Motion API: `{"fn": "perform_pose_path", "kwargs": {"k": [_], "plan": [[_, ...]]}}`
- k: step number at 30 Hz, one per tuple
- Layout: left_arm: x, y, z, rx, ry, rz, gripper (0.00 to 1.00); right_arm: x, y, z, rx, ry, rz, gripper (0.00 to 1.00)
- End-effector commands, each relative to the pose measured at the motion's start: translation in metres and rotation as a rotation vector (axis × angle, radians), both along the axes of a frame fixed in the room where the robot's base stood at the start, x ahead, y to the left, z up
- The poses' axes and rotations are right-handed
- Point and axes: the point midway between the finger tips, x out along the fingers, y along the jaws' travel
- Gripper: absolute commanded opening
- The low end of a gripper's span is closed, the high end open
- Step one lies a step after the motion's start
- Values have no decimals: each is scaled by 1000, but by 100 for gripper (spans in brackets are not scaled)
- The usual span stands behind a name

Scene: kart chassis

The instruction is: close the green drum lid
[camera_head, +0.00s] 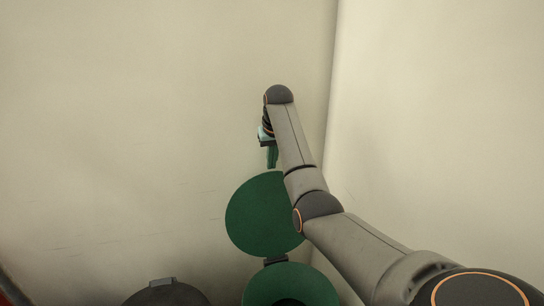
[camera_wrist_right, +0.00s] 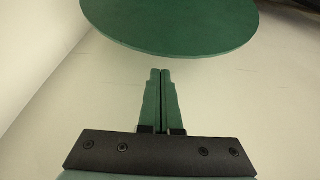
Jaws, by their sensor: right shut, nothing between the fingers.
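The green drum (camera_head: 290,284) stands at the bottom of the head view, with a dark opening in its top. Its round green lid (camera_head: 262,215) is swung up and back on a dark hinge (camera_head: 276,260), so the drum is open. My right arm covers the lid's right edge. My right gripper (camera_head: 272,158) is beyond the lid's upper edge in the head view, fingers together and empty. In the right wrist view the shut green fingers (camera_wrist_right: 161,75) point toward the lid (camera_wrist_right: 170,22), with a visible gap between them in the picture. My left gripper is not in view.
A dark grey drum or bin (camera_head: 166,294) with a closed-looking top stands left of the green drum. Pale walls (camera_head: 130,120) meet in a corner behind the drums. Something red (camera_head: 12,290) shows at the bottom left edge.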

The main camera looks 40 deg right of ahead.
Motion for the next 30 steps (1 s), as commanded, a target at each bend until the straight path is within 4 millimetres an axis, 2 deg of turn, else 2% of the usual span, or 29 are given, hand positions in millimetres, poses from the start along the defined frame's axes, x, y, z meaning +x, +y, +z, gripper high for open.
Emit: {"fn": "perform_pose_path", "kwargs": {"k": [6,12,30], "plan": [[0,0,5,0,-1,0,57,9,-5,-39,4,4,-1,0],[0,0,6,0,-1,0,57,14,-8,-55,1,1,-1,0],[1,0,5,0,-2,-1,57,18,-8,-59,-8,-14,0,0]]}}
